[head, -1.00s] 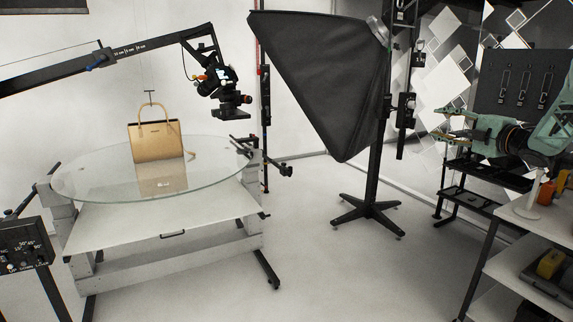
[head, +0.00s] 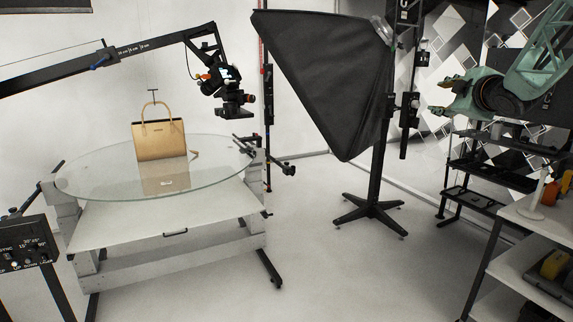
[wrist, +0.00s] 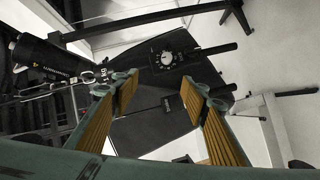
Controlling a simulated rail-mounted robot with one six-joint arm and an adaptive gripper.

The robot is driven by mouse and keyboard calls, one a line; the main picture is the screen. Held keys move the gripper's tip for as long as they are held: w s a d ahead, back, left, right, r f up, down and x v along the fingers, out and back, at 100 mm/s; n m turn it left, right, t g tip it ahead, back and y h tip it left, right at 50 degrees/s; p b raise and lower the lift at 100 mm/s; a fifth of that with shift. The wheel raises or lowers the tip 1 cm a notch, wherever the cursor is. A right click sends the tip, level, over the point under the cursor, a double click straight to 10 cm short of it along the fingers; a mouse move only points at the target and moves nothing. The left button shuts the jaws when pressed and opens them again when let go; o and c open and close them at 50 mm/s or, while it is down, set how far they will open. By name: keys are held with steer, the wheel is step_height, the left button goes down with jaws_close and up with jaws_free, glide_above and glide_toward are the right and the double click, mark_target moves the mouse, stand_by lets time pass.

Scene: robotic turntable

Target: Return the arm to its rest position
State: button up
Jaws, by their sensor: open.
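My gripper (head: 440,97) is at the right of the head view, green, raised above the shelf cart and pointing left. In the wrist view its two fingers with ribbed orange pads (wrist: 158,95) are spread apart with nothing between them. My green arm links run up and out of the head view at the top right. The gripper touches nothing that I can see.
A large black softbox (head: 325,80) on a wheeled stand is left of my gripper. A tan handbag (head: 160,140) stands on the round glass turntable (head: 90,180) under a camera boom (head: 150,48). A shelf cart (head: 520,258) is below my arm. Open floor lies between.

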steer(key=s+a+f+m+g+h, duration=0.15)
steer(key=s+a+m, duration=0.3)
steer(key=s, duration=0.55)
steer(key=s+a+m+g+h, duration=0.1)
steer(key=s+a+m+g, duration=0.3)
steer(key=s, duration=0.6)
steer(key=s+a+f+m+g+y, duration=0.1)
steer(key=s+a+f, duration=0.5)
steer(key=s, duration=1)
steer(key=s+a+f+m+g+y, duration=0.1)
steer(key=s+a+f, duration=0.6)
steer(key=s, duration=0.9)
steer(key=s+a+f+m+g+y, duration=0.1)
steer(key=s+a+f+m+g, duration=0.2)
steer(key=s, duration=1.3)
steer(key=a+f+g, duration=0.1)
steer(key=a+f, duration=0.2)
steer(key=a, duration=0.2)
steer(key=shift+a+f+g, duration=0.15)
steer(key=shift+g, duration=0.2)
